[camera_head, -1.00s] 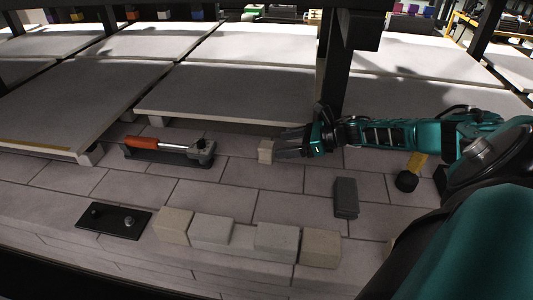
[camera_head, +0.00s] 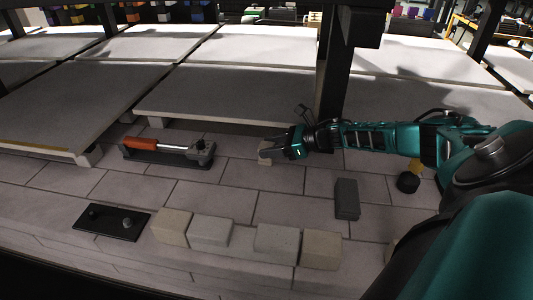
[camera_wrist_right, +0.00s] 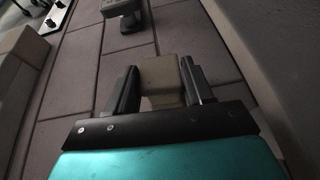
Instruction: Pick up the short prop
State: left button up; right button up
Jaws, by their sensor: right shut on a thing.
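The short prop is a small beige block (camera_head: 264,159) on the brick deck, in front of the large raised slab. My right gripper (camera_head: 269,151) reaches it from the right and largely covers it in the head view. In the right wrist view the short prop (camera_wrist_right: 161,78) sits between the two dark fingers (camera_wrist_right: 160,88), one on each side, and the gripper is shut on it. I cannot tell whether its underside touches the deck. My left gripper is not in view.
A tool with an orange handle (camera_head: 142,145) lies on a dark holder left of the prop. Pale and beige blocks (camera_head: 275,241) line the front edge, beside a black plate (camera_head: 111,224). A dark grey block (camera_head: 346,198) stands at right. A black post (camera_head: 332,85) rises behind my arm.

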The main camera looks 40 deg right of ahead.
jog(key=c, duration=0.4)
